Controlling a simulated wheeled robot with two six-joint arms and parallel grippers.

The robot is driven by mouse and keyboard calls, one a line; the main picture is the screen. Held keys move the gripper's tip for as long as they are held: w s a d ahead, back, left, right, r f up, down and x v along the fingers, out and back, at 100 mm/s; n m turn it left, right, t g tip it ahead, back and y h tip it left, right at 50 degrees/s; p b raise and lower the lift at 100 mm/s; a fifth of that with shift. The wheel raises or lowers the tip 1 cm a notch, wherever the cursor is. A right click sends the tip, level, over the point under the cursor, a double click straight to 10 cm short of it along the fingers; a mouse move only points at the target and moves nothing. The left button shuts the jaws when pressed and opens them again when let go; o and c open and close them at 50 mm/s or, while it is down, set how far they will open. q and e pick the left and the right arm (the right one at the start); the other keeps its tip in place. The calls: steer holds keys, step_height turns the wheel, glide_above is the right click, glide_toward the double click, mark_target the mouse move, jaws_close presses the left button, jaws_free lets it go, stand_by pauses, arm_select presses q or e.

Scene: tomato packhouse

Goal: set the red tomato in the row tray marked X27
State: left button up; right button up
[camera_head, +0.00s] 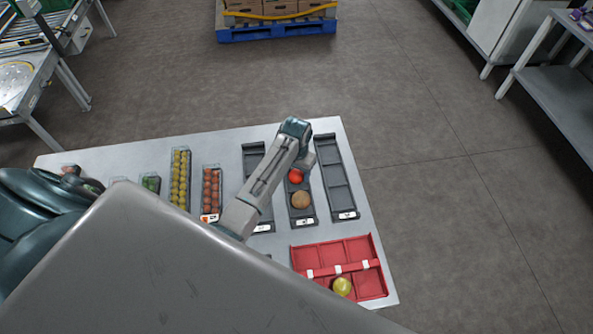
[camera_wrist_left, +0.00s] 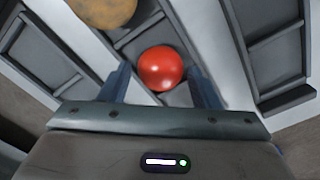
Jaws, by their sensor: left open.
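The red tomato (camera_head: 296,176) lies in the middle dark row tray (camera_head: 305,218), just behind a brownish round fruit (camera_head: 301,200). My left gripper (camera_head: 303,163) is over it, partly hidden by its own arm. In the left wrist view, the red tomato (camera_wrist_left: 160,68) shows between the two spread fingers of the open left gripper (camera_wrist_left: 158,70); no grip on it shows. Empty dark row trays stand on the left (camera_head: 265,215) and right (camera_head: 337,177). Their end labels are too small to read, so I cannot tell which is X27. My right gripper is not seen.
A red divided tray (camera_head: 367,247) with a yellow-green tomato (camera_head: 342,287) stands at the near right of the table (camera_head: 225,145). Filled packs of yellow (camera_head: 180,180) and red fruit (camera_head: 211,190) stand left of the row trays. Open floor lies beyond the right edge.

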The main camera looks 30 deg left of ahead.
arm_select(q)
steer(key=shift+r, duration=0.1)
stand_by(0.3)
steer(key=shift+r+p, duration=0.65)
steer(key=shift+r, duration=1)
steer(key=o, duration=0.5)
steer(key=shift+c, duration=1.4)
steer(key=shift+r, duration=2.5)
